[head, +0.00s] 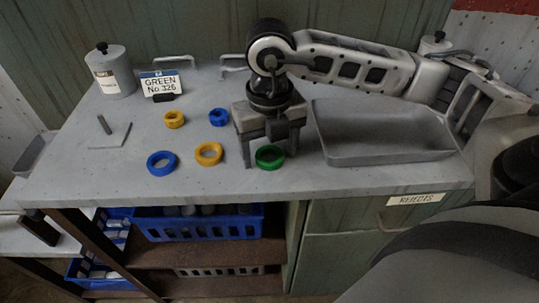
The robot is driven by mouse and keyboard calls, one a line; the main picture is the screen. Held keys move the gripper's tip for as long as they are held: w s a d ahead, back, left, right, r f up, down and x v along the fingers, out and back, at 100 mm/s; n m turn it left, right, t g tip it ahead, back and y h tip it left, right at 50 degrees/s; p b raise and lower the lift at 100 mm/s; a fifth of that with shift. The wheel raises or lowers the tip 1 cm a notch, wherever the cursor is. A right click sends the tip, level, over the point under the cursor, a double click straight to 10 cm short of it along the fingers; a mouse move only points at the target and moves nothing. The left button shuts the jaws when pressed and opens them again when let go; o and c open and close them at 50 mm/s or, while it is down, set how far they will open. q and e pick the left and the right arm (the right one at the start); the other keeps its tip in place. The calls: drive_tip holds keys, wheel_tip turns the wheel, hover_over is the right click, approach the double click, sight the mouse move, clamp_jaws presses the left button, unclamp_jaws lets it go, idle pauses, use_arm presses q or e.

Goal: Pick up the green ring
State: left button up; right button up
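The green ring (270,166) lies flat on the grey bench top, close to the front edge. My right gripper (270,156) reaches in from the right and points down over it. Its two fingers are spread wide, one to the left and one to the right of the ring, with visible gaps. The gripper body hides a little of the ring's far side. Whether the fingertips touch the bench is hard to tell. My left gripper does not show.
Yellow rings (208,154) (174,120) and blue rings (162,163) (219,117) lie left of the gripper. A peg on a plate (116,137), a sign (161,84) and a canister (111,72) stand farther left. A grey tray (390,157) is close on the right.

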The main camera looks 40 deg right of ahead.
drive_tip(key=c, duration=0.8)
drive_tip(key=shift+r, duration=0.15)
